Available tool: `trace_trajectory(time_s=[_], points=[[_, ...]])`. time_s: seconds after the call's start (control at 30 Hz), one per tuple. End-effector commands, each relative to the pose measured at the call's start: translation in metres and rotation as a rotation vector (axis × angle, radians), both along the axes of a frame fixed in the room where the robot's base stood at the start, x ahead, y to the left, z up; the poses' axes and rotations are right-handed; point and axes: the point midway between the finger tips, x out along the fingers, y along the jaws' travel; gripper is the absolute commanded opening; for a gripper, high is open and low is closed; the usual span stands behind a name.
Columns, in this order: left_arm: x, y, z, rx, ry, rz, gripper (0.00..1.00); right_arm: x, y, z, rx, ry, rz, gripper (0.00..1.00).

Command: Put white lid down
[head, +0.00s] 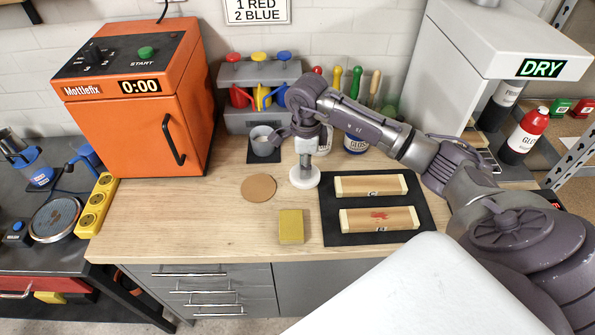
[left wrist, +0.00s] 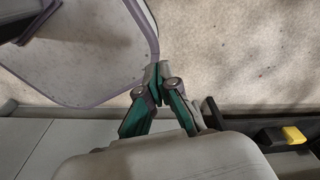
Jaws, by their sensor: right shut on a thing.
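The white lid (head: 304,179) is a round disc just above or on the wooden bench, between the round cork mat and the black mat; I cannot tell whether it touches the wood. My right gripper (head: 304,166) points down from above and is shut on the lid, its fingers partly hiding the lid's middle. In the left wrist view my left gripper (left wrist: 158,72) has its fingertips together with nothing visible between them, over a pale floor.
A round cork mat (head: 258,187) and a yellow sponge (head: 291,227) lie on the bench (head: 205,215). A black mat (head: 333,222) holds two wooden pieces. A grey cup (head: 263,145) and a GLOSS can (head: 355,143) stand behind. An orange machine (head: 143,110) is left.

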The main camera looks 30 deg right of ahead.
Motion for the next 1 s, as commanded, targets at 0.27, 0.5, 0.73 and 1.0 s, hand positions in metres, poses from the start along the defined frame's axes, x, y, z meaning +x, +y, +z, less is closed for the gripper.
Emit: trace_trajectory(time_s=[0.27, 0.5, 0.73, 1.0], points=[[-0.011, 0.001, 0.008, 0.003, 0.017, 0.000, 0.00, 0.020, 0.008, -0.017, 0.000, 0.002, -0.001, 0.00], [-0.011, 0.003, 0.022, 0.005, 0.017, -0.001, 0.00, 0.019, 0.008, -0.049, 0.001, 0.003, 0.000, 0.00], [-0.009, 0.004, 0.021, 0.005, 0.015, -0.001, 0.00, 0.020, 0.008, -0.054, -0.001, -0.001, 0.001, 0.00], [-0.006, 0.004, 0.019, 0.005, 0.010, -0.001, 0.00, 0.020, 0.007, -0.057, -0.001, 0.001, 0.001, 0.36]])
